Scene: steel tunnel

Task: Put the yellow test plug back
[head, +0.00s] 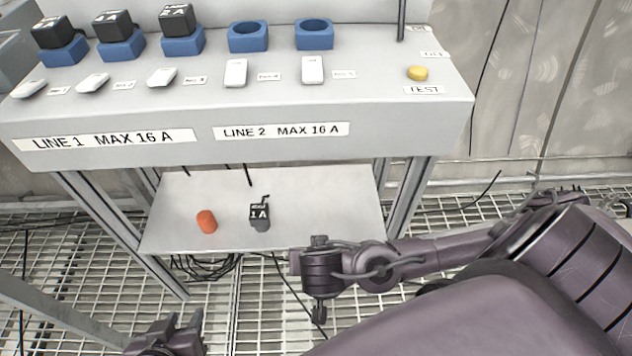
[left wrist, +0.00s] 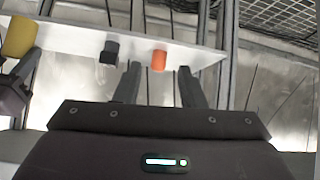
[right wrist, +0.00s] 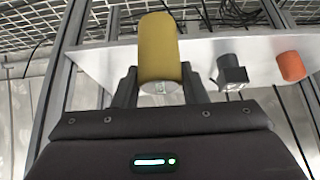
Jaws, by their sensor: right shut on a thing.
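The yellow test plug (right wrist: 158,48) is a plain yellow cylinder, held between the fingers of my right gripper (right wrist: 158,82) in the right wrist view. It also shows at the upper left edge of the left wrist view (left wrist: 18,36). The head view does not show the plug; my right arm covers that area. My left gripper (head: 170,332) is low at the front of the head view. Its fingers stand apart and empty in the left wrist view (left wrist: 158,80). A yellow disc-shaped part (head: 417,73) sits above the TEST label (head: 424,90) on the panel.
The grey panel (head: 120,165) carries several blue sockets, three with black plugs, and a row of white switches. A dark rod (head: 401,20) rises at its back right. The lower shelf (head: 330,200) holds an orange cylinder (head: 206,221) and a black plug (head: 260,215). Cables hang below.

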